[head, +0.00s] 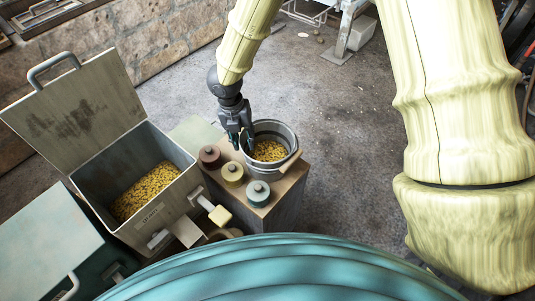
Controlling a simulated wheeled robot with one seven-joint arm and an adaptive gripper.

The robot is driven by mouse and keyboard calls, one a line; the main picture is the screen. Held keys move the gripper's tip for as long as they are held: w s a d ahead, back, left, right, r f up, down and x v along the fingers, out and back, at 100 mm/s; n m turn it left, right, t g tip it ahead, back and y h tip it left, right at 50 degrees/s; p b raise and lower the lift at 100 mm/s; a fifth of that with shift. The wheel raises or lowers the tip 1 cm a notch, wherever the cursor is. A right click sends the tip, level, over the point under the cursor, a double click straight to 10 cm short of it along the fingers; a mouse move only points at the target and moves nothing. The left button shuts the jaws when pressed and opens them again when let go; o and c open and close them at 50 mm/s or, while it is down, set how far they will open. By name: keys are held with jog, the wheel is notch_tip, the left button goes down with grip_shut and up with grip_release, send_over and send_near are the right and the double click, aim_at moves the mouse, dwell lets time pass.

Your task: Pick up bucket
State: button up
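The bucket (279,131) is grey, round and partly filled with yellow grain-like pieces. It stands upright on a brown box-like stand in the middle of the head view, with a light wooden handle grip (290,162) at its front right. My gripper (240,142) points down at the bucket's left rim, with its dark fingers overlapping the rim in the picture. I cannot tell whether the fingers touch or straddle the rim, or whether they are open or shut. The far left part of the rim is hidden behind the gripper.
Three lidded pots, red (210,156), yellow (232,174) and teal (258,192), stand close by at the bucket's left and front. A large open bin (178,205) with yellow pieces stands at the left. The brown stand (285,200) is crowded; grey floor (350,150) is clear to the right.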

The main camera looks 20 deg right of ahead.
aim_at(245, 148)
jog(key=shift+f+p, duration=0.45)
jog(key=shift+f, duration=2.15)
grip_shut()
